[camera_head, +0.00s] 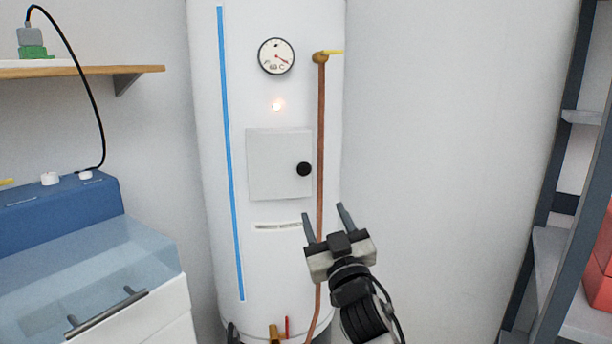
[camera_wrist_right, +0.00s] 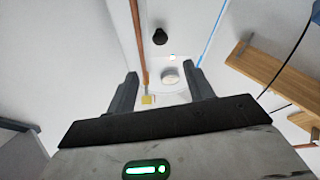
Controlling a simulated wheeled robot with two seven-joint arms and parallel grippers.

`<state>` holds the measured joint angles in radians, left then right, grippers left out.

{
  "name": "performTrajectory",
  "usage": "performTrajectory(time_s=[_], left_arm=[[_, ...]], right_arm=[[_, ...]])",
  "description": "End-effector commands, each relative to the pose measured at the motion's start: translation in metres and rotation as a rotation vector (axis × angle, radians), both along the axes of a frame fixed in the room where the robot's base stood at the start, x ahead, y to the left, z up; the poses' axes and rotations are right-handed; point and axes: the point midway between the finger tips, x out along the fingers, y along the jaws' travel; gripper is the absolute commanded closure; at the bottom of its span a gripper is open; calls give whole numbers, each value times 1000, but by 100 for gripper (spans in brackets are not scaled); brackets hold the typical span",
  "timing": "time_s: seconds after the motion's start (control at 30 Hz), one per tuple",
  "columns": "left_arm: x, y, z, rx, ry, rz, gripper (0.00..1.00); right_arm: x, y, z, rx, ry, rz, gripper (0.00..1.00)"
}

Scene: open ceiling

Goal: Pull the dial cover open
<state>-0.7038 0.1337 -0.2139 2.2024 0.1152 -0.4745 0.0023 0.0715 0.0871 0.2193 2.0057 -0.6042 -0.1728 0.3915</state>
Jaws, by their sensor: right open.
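The dial cover (camera_head: 278,163) is a square white-grey panel on the front of a white tank (camera_head: 275,205). It lies flat against the tank and looks closed. A round black knob (camera_head: 304,169) sits near its right edge; the knob also shows in the right wrist view (camera_wrist_right: 160,37). My right gripper (camera_head: 326,220) is open and empty, below and to the right of the knob, and apart from it. Its two fingers also show in the right wrist view (camera_wrist_right: 160,85). My left gripper is not in view.
A copper pipe (camera_head: 321,130) runs down the tank just right of the cover. A gauge (camera_head: 276,56) and a glowing light (camera_head: 277,106) are above it. A blue and white washer (camera_head: 90,250) stands left, under a wooden shelf (camera_head: 80,71). A dark rack (camera_head: 556,190) stands right.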

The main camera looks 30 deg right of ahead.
Motion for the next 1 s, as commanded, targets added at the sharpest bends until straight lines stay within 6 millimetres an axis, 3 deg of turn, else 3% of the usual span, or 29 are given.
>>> performTrajectory(time_s=[0.4, 0.6, 0.8, 1.0], left_arm=[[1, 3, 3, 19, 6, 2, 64], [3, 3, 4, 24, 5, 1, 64], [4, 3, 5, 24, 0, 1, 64], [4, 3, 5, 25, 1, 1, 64]], right_arm=[[80, -25, 36, -1, 2, 0, 48], [110, -33, 47, 0, 2, 2, 48], [123, -38, 52, 1, 3, 1, 48], [125, -38, 52, -1, 4, 2, 48]])
